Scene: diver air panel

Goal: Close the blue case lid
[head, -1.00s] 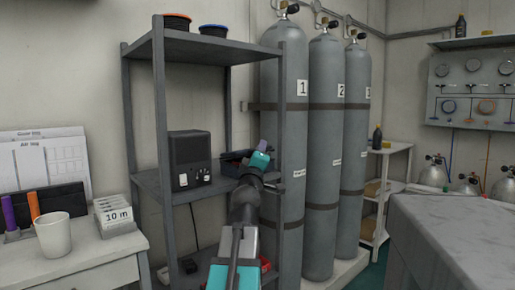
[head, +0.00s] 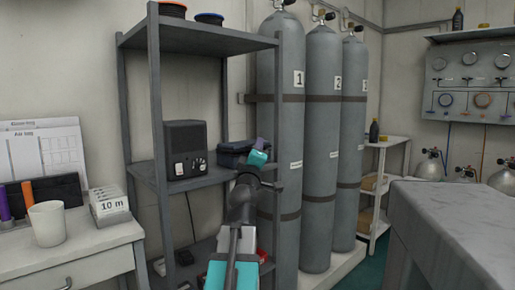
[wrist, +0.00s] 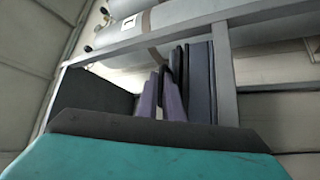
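The dark blue case (head: 237,153) sits on the middle shelf, right of the black radio unit. Its lid looks down or nearly down on the base; I cannot tell whether it is flush. In the wrist view the case (wrist: 201,85) shows as dark blue slabs just right of my fingers. My gripper (head: 262,145), teal with purple fingers, is at the right end of the case, partly covering it. In the wrist view my gripper (wrist: 162,82) shows two fingers close together with a narrow gap. Contact with the lid and the finger state are unclear.
The radio (head: 186,150) stands left of the case. The grey shelf rack (head: 158,110) has posts near my arm and an upper shelf overhead. Tall grey cylinders (head: 283,150) stand right behind it. A grey bench (head: 455,225) is at right, a white desk (head: 80,250) at left.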

